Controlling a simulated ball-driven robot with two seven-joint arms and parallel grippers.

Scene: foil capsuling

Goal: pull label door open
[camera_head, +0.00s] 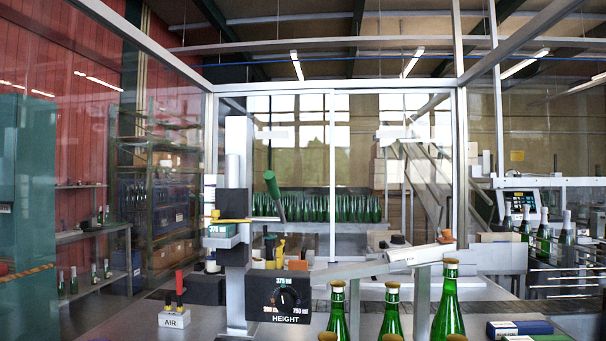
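A large clear-panelled enclosure with pale metal framing stands around the machine. Its far side has a left glass panel (300,135) and a right glass panel (375,125), which meet at a vertical post (332,170) near the middle. The panels look closed, with no clear gap between them. I see no label marking either as the label door, and I cannot tell which panel that is. A small pale bar (272,135) shows on the left panel and another (393,134) on the right panel. Neither of my grippers is in view.
A machine column (236,180) with a black HEIGHT dial box (286,297) stands in front. Several green bottles (449,305) stand front right. An AIR box (173,318) sits front left. A sloping chute (345,271) crosses the middle. More bottles (320,208) stand behind the glass.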

